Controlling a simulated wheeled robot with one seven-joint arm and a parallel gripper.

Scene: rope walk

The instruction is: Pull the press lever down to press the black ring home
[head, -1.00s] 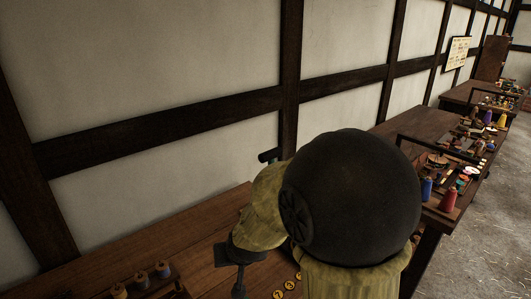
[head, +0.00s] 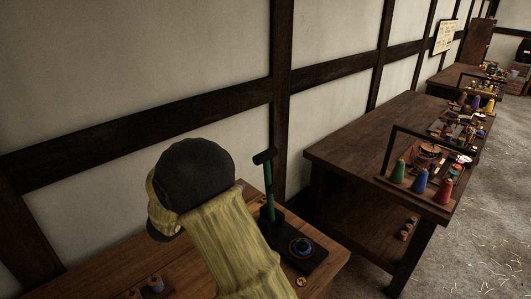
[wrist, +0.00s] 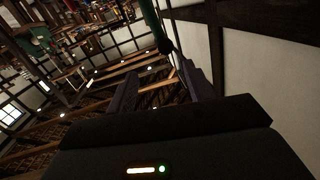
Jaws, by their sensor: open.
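The press stands on the near bench in the head view, with a black base (head: 313,262), a green upright (head: 269,188) and a dark bar or lever end (head: 265,156) at its top. In the head view my arm hides the gripper.
The near bench (head: 110,262) carries small spools (head: 152,286) at front left and a brass disc (head: 301,281) near the press. A second bench (head: 345,150) to the right holds coloured cones and a dark frame. A timbered wall (head: 110,70) runs close behind.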

